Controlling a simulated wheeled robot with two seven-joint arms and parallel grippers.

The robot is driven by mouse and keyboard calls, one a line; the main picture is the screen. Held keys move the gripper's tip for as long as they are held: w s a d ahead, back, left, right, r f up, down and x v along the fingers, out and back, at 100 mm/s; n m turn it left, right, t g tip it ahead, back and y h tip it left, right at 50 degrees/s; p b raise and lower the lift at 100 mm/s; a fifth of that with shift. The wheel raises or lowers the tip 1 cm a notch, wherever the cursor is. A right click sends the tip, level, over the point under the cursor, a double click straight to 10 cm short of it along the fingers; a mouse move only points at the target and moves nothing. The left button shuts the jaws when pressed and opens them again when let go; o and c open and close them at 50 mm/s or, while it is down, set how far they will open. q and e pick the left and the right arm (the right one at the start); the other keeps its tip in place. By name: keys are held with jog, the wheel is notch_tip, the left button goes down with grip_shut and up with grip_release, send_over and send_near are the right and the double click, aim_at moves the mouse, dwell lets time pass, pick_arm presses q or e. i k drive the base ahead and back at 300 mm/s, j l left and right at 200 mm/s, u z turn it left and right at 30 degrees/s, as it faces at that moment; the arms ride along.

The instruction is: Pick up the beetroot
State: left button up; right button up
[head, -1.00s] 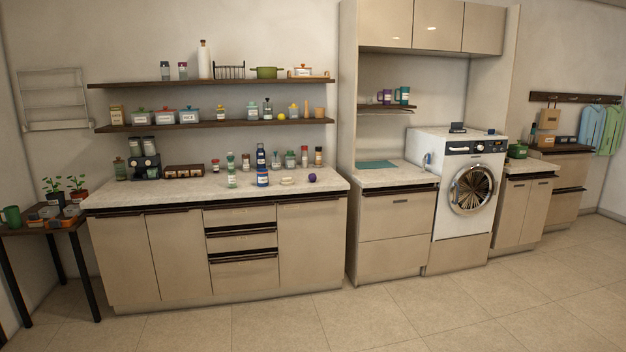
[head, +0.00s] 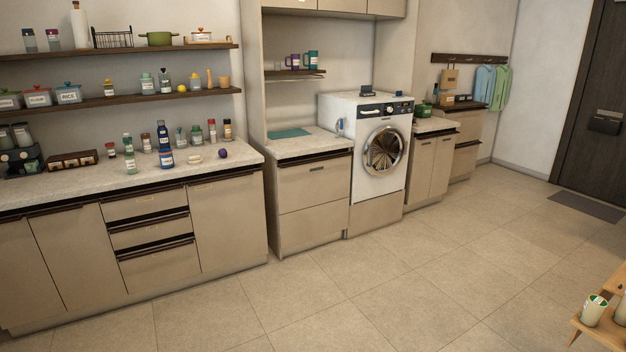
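A small round dark purple thing, which looks like the beetroot (head: 222,153), sits on the pale stone counter (head: 130,184) near its right end in the head view. A small pale item (head: 195,160) lies to its left, and a blue jar (head: 166,158) stands further left. Neither of my grippers shows in the head view, so whether they are open or shut is hidden.
Drawers and cupboards sit under the counter. A lower counter with a green mat (head: 289,133) and a white washing machine (head: 366,147) stand to the right. The tiled floor (head: 400,270) is clear; a small wooden table (head: 598,328) stands at the lower right.

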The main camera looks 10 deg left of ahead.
aim_at(222, 153)
jog(key=i+j+u, duration=0.3)
jog(key=i, duration=0.55)
jog(key=i+u, duration=0.3)
jog(key=i, duration=2.3)
jog(key=l, duration=0.1)
